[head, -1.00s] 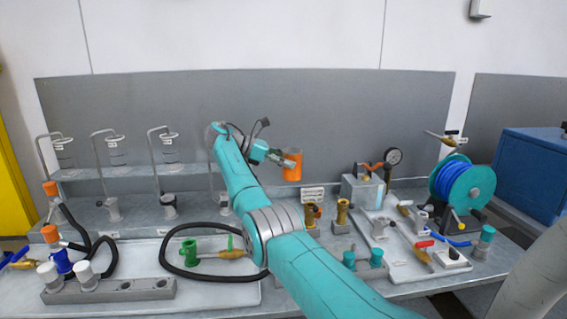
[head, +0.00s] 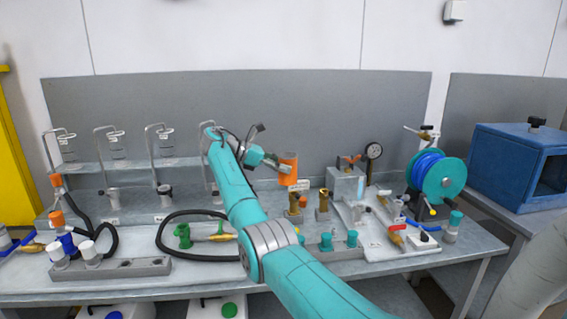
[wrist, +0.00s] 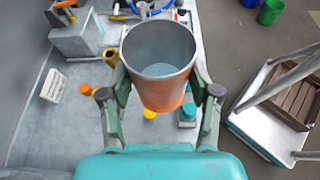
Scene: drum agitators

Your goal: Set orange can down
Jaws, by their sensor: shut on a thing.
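The orange can (head: 288,168) is held upright in the air above the back middle of the grey bench (head: 200,283). In the wrist view the can (wrist: 165,92) shows its open top and a pale grey-blue inside. My gripper (head: 276,166) is shut on the can, with one finger on each side of its wall, as the wrist view also shows (wrist: 163,98). The bench surface lies below the can, with a clear gap between them.
Brass fittings (head: 323,206) and a grey block with a gauge (head: 373,152) stand right of the can. A teal hose reel (head: 437,178) is at the right end. A blue box (head: 515,165) stands far right.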

